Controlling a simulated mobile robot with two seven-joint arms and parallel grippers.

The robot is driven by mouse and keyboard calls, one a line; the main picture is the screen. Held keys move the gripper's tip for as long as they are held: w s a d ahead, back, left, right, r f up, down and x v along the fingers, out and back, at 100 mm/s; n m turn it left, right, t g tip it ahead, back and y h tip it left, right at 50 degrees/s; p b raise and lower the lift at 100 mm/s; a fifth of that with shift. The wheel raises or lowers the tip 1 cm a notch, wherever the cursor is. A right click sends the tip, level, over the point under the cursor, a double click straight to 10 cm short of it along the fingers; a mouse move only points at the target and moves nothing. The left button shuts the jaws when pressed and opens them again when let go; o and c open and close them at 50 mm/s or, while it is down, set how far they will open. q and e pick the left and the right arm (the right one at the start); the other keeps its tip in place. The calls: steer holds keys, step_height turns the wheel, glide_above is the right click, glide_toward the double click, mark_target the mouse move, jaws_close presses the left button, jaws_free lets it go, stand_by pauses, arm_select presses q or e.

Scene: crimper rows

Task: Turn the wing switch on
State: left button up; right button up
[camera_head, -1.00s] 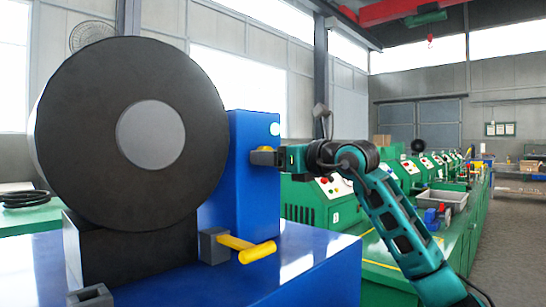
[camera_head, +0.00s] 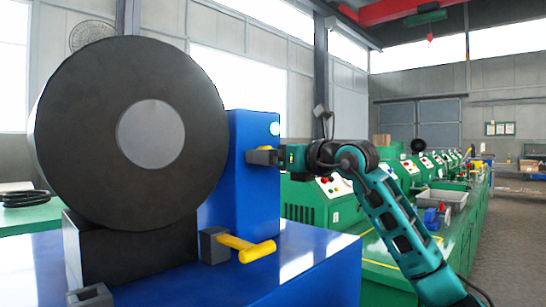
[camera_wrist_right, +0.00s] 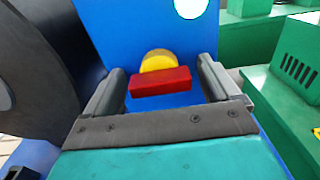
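The wing switch is a round yellow base with a red bar-shaped wing (camera_wrist_right: 160,88) on the face of a blue housing. The red wing lies almost level in the right wrist view. My right gripper (camera_wrist_right: 162,82) is open, with one finger on each side of the wing and a small gap at both ends. In the head view my right gripper (camera_head: 262,157) is at the side of the blue housing (camera_head: 238,180), and only a yellow part of the switch (camera_head: 265,148) shows. My left gripper is not in view.
A large black disc (camera_head: 75,130) stands left of the housing. A pale round lamp (camera_head: 274,128) is above the switch. Green machines (camera_head: 325,205) stand behind my right arm.

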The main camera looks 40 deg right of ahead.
steer(key=shift+s, duration=0.1)
steer(key=shift+s, duration=0.3)
arm_select(q)
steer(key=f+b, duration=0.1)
steer(key=b, duration=0.1)
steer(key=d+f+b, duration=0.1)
steer(key=b, duration=0.1)
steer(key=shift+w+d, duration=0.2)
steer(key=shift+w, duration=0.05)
arm_select(e)
steer(key=s+d, duration=0.1)
steer(key=s, duration=1.1)
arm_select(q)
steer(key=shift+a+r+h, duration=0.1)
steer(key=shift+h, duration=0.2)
